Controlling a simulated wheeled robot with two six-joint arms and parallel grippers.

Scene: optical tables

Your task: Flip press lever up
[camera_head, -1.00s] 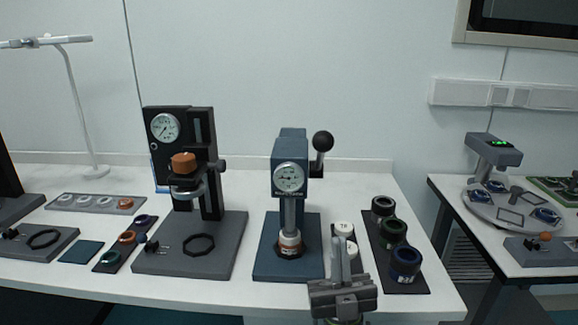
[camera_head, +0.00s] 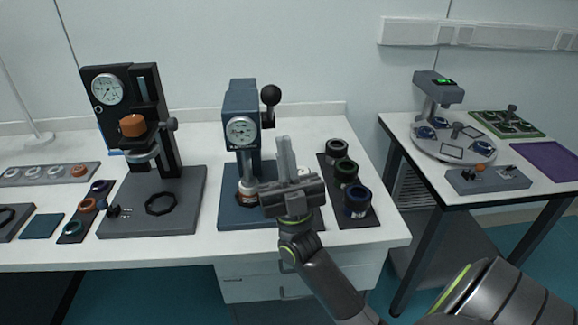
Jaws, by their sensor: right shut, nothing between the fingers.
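The blue press (camera_head: 241,106) stands on its blue base on the white table, with a round dial on its front. Its lever (camera_head: 270,96) ends in a black ball knob at the press's right side, with the knob above the pivot. My right gripper (camera_head: 284,147) is in front of and to the right of the press, below the lever knob and apart from it. Its fingers are together and point up, with nothing between them. It hides part of the press base. My left gripper is not in view.
A tray of dark ring-like parts (camera_head: 357,202) lies right of my gripper. A black gauge stand (camera_head: 125,85) stands left of the press. A second table (camera_head: 520,190) with a round grey device is at the right. A gap separates the tables.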

